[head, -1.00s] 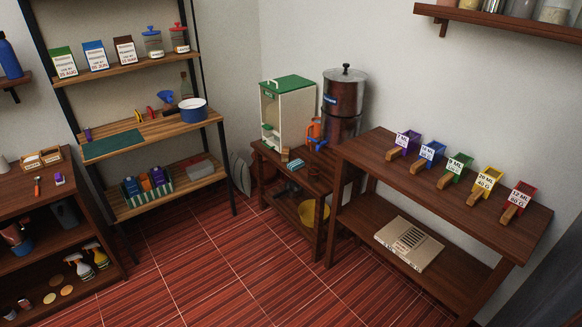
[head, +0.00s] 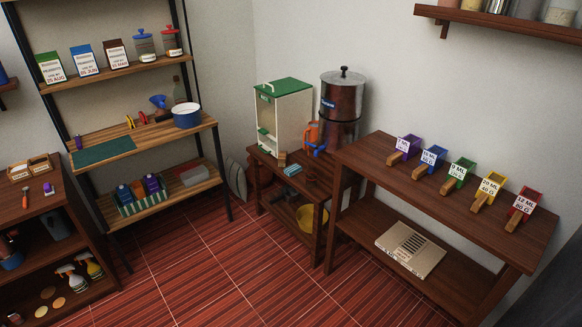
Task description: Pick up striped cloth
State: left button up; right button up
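A small folded light-blue item (head: 292,170) lies on the low wooden table (head: 267,161), in front of the green-lidded dispenser. It looks like a striped cloth, but it is too small to be sure. A green-and-white striped box (head: 144,205) on the lower rack shelf holds several cartons; it is a container, not a cloth. Neither of my grippers is in view.
The dispenser (head: 283,115) and a dark metal urn (head: 341,105) stand at the back of the low table. A taller bench (head: 440,200) with several coloured scoops adjoins it on the right. A shelf rack (head: 158,140) stands left. The red tiled floor (head: 215,270) between them is clear.

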aim_at(291, 171)
jog(key=i+j, duration=0.2)
jog(key=i, duration=0.2)
jog(key=i+j, duration=0.2)
jog(key=i, duration=0.2)
jog(key=i+j, duration=0.2)
jog(key=i, duration=0.25)
jog(key=i+j, duration=0.15)
jog(key=i, duration=0.25)
